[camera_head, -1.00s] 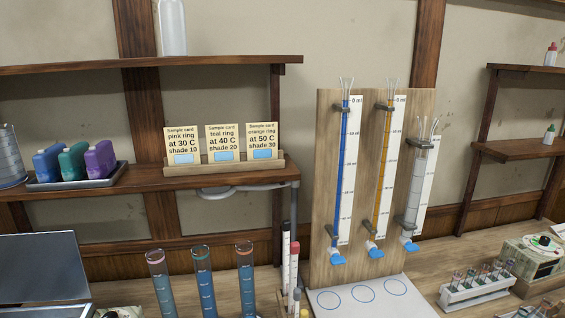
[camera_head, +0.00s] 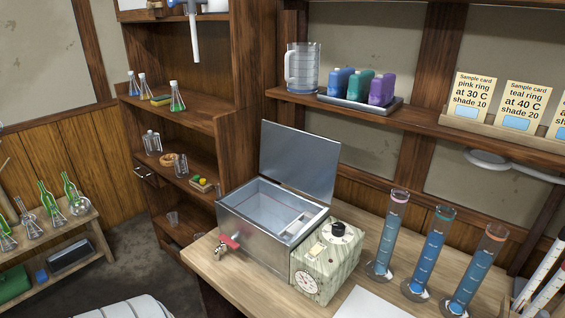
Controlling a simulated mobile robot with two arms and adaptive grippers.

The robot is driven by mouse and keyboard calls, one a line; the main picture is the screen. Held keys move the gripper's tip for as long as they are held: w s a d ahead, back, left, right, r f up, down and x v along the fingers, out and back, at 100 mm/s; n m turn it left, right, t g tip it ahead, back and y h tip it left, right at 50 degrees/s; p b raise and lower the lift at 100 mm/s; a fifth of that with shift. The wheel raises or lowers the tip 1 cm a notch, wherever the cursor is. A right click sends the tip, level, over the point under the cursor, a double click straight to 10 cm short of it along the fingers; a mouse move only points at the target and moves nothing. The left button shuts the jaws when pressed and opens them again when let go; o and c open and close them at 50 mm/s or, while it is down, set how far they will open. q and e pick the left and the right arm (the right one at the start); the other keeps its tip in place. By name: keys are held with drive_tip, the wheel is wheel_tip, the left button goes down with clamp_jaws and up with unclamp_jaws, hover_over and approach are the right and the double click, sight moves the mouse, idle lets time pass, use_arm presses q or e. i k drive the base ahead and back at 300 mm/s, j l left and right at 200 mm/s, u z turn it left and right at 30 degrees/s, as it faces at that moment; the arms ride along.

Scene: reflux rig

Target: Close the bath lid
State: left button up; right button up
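The water bath is a metal box (camera_head: 252,243) on the left end of the wooden bench. Its lid (camera_head: 299,163) stands open, raised nearly upright along the back edge. The inside of the bath shows a pale basin with a smaller compartment at its right. A tap with a red handle (camera_head: 230,241) sticks out at the front left. A pale green control box (camera_head: 326,262) with a black knob and a round dial adjoins its right side. Neither of my grippers shows in the head view.
Several tall cylinders of blue liquid (camera_head: 428,252) stand right of the control box. A shelf above holds a jug (camera_head: 302,68), coloured bottles (camera_head: 358,87) and sample cards (camera_head: 472,98). A shelving unit (camera_head: 205,110) stands left of the bench. A white sheet (camera_head: 372,303) lies at the front.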

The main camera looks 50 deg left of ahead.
sight(307, 162)
drive_tip(key=u, duration=1.55)
